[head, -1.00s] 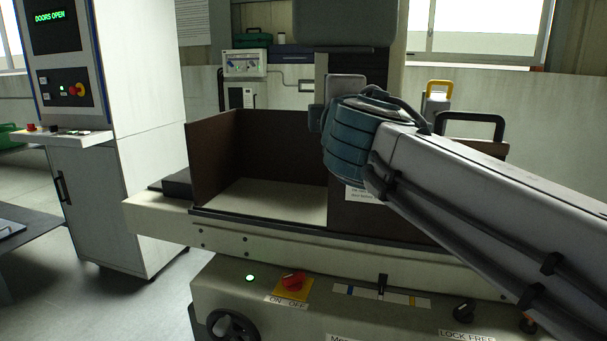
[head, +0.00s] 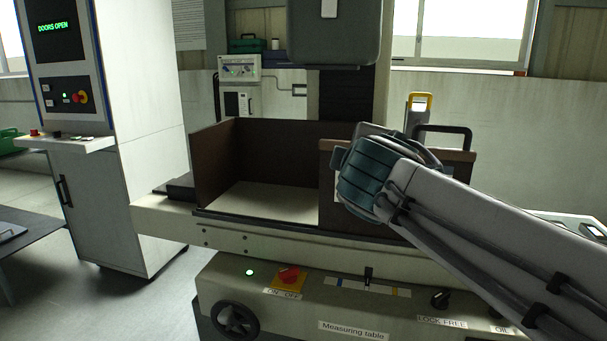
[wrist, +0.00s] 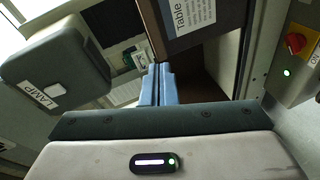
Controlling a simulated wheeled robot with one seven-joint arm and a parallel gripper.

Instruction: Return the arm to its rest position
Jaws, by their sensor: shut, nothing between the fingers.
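My arm (head: 470,240) reaches in from the lower right in the head view, its teal joint (head: 368,185) in front of the brown-walled enclosure of the machine. My gripper shows in the wrist view, its two blue fingers (wrist: 156,86) together with nothing between them. In the head view the fingers are hidden behind the arm. In the wrist view, the grey box marked LAMP (wrist: 55,65) is left of the fingers, and a brown panel with a Table label (wrist: 192,14) is above and right of them.
The machine base marked Measuring table (head: 352,329) carries a red switch (head: 289,275) and a handwheel (head: 235,320). A tall cabinet reading DOORS OPEN (head: 55,27) stands at left. A black handle (head: 443,129) rises behind my arm. Floor shows clear between cabinet and machine.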

